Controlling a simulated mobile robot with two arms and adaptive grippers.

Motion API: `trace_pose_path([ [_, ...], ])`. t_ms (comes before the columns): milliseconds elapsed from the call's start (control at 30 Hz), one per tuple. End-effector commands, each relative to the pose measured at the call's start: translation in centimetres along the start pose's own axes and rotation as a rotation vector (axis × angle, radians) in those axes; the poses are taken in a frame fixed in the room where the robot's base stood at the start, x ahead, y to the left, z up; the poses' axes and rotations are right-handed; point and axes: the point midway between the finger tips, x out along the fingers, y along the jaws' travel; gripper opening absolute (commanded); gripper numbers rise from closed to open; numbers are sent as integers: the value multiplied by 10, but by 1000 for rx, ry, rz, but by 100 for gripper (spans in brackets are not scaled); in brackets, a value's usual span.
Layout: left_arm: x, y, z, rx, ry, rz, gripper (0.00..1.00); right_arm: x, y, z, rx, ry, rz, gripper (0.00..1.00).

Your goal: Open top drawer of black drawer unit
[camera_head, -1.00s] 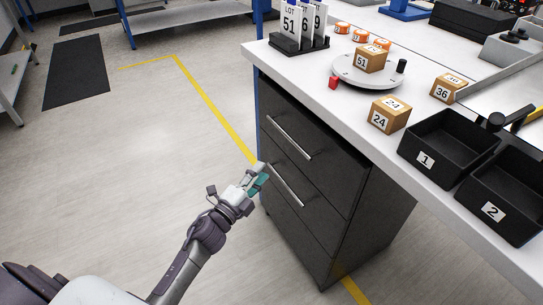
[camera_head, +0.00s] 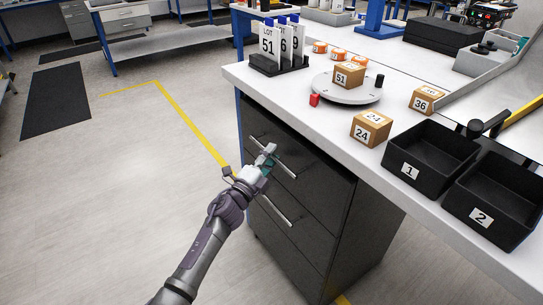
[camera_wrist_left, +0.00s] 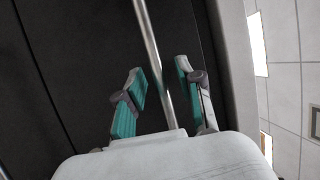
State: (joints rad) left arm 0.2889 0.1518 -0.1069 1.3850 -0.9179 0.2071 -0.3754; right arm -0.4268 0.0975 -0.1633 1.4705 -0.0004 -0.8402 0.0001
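The black drawer unit (camera_head: 330,215) stands under the white workbench, with its drawers closed. The top drawer's silver bar handle (camera_head: 285,170) crosses its front, and a second handle (camera_head: 274,210) sits on the drawer below. My left gripper (camera_head: 266,158) is at the top handle and hides part of it. In the left wrist view, the handle (camera_wrist_left: 150,45) runs between the two teal-padded fingers (camera_wrist_left: 158,90). The fingers are open, with a visible gap on each side of the bar. My right gripper is not in view.
The workbench top (camera_head: 330,125) overhangs the drawer unit. It holds black bins (camera_head: 430,150), numbered boxes (camera_head: 371,129), a round turntable (camera_head: 347,92) and a sign rack (camera_head: 279,65). The floor (camera_head: 120,210) left of the unit is clear.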

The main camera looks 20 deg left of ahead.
Motion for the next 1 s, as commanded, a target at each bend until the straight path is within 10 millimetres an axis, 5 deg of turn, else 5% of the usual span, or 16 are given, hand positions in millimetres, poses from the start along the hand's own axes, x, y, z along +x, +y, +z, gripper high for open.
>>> trace_pose_path([
  [367, 5, 0, 0, 0, 0, 0, 35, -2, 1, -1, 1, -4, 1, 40],
  [600, 5, 0, 0, 0, 0, 0, 0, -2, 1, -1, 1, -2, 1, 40],
  [1000, 4, 0, 1, 0, 0, 1, 0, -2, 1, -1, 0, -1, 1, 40],
])
